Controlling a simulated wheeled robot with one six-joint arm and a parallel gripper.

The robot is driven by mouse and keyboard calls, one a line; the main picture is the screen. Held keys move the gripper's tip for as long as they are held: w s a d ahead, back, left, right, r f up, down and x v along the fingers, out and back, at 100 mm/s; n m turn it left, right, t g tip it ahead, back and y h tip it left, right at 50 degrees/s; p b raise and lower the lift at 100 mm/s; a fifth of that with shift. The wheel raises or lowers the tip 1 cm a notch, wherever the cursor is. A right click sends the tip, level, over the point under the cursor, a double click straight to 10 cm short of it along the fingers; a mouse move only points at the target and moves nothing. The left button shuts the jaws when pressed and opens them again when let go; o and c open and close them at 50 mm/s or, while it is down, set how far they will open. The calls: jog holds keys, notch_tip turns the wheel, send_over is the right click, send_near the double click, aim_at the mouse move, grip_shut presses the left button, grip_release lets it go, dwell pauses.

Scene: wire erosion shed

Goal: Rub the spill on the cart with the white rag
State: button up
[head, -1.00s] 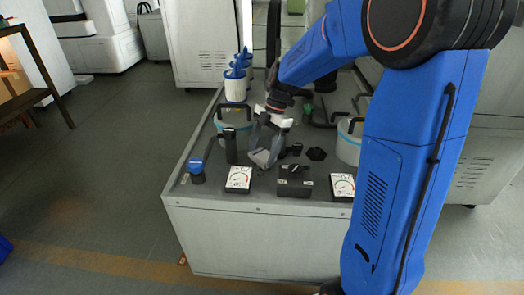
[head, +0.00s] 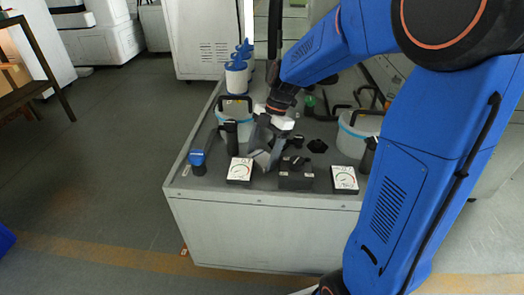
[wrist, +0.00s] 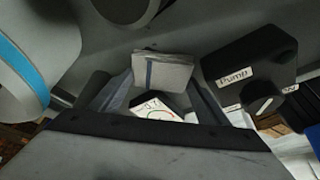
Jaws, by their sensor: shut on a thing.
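The grey cart (head: 235,232) stands in front of me, with many items on its top. My gripper (head: 265,156) is over the front middle of the cart top, pointing down between a gauge and a dark box. In the wrist view my gripper (wrist: 160,88) is shut on the white rag (wrist: 162,72), a folded pale pad with a blue stripe. In the head view the rag is hard to tell from the grey fingers. I cannot make out the spill. I cannot tell whether the rag touches the cart top.
A white gauge (head: 240,170) and a dark box (head: 296,173) flank my gripper, with another gauge (head: 344,179) further right. A blue-capped pot (head: 197,162) stands at the left corner. Clear tubs (head: 234,112) and blue-topped canisters (head: 237,78) stand behind. Floor is open at left.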

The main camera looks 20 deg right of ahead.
aim_at(261, 148)
jog(key=shift+o, duration=0.2)
jog(key=shift+s+a+f, duration=0.1)
jog(key=shift+s+a, duration=0.1)
jog(key=shift+s, duration=0.3)
jog(key=shift+s+a+f, duration=0.1)
jog(key=shift+s+a, duration=0.1)
jog(key=shift+s, duration=0.3)
jog(key=shift+s+a, duration=0.2)
jog(key=shift+s, duration=0.05)
jog(key=shift+r, duration=0.1)
jog(key=shift+w, duration=0.15)
jog(key=shift+w+d, duration=0.35)
jog(key=shift+w, duration=0.4)
jog(key=shift+w+d, duration=0.35)
jog(key=shift+w, duration=0.45)
jog(key=shift+w+d, duration=0.35)
jog(key=shift+w, duration=0.4)
jog(key=shift+w+d+r, duration=0.15)
jog(key=shift+w+d, duration=0.15)
jog(key=shift+w, duration=0.45)
jog(key=shift+w+d+r, duration=0.1)
jog(key=shift+w+d, duration=0.2)
jog(key=shift+w, duration=0.45)
jog(key=shift+d+r, duration=0.1)
jog(key=shift+s, duration=0.1)
jog(key=shift+c, duration=0.2)
